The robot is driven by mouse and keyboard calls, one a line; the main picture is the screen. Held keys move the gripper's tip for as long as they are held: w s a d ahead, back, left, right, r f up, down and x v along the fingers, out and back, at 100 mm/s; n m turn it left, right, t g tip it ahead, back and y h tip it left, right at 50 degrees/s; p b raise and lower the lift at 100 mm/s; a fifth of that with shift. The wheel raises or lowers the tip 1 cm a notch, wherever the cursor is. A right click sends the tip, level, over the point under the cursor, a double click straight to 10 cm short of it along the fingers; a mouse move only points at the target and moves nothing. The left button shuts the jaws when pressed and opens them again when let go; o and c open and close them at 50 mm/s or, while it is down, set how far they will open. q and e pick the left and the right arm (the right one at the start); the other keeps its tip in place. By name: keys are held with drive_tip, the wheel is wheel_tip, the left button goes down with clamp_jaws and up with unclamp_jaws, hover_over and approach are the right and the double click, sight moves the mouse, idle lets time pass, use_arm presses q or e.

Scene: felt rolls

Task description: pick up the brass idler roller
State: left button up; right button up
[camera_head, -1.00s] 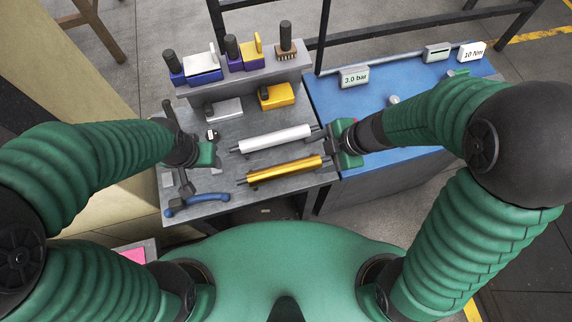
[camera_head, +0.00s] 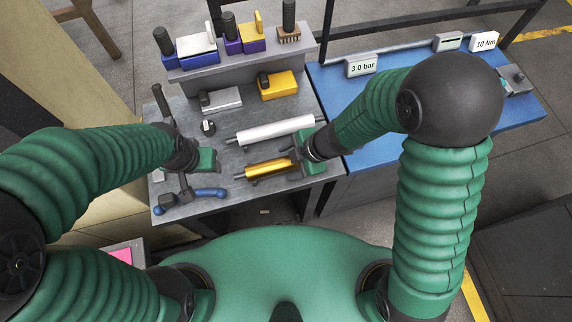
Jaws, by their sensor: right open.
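The brass idler roller (camera_head: 266,169) is a shiny gold cylinder with dark shaft ends. It lies on the grey bench in front of a similar white roller (camera_head: 275,130). My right gripper (camera_head: 297,155) is open at the brass roller's right end and hides that end. I cannot tell whether its fingers touch the roller. My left gripper (camera_head: 212,162) hangs over the bench left of the brass roller, apart from it. Its fingers are too hidden to tell open from shut.
A raised shelf (camera_head: 240,62) at the back holds blocks and brushes. A yellow block (camera_head: 279,86) and a grey block (camera_head: 221,100) sit below it. A blue-handled tool (camera_head: 205,193) lies at the bench's front left. The blue table (camera_head: 400,150) adjoins on the right.

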drive_tip(key=shift+w+a+f, duration=0.15)
drive_tip(key=shift+d, duration=0.2)
drive_tip(key=c, duration=0.6)
clamp_jaws()
